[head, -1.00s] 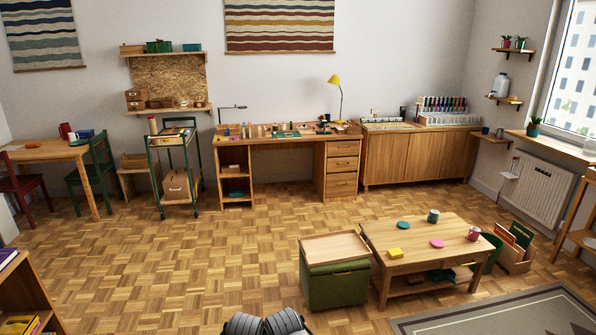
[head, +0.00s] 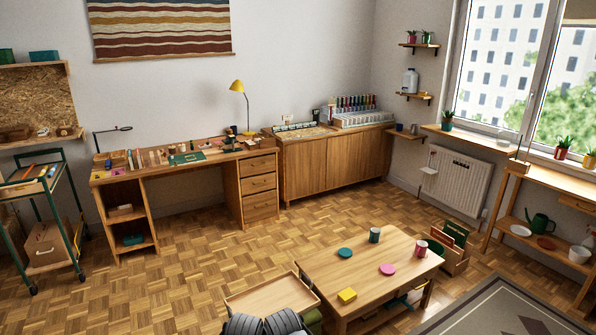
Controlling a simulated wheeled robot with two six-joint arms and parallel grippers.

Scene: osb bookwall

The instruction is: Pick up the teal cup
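A dark teal cup (head: 375,235) stands upright near the back edge of a low wooden table (head: 318,262), in the lower middle of the head view. Neither gripper shows in view; only dark rounded parts of mine appear at the bottom edge.
Parquet floor is open between the low table and the desk (head: 180,165). A shelf unit (head: 545,185) stands under the window.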

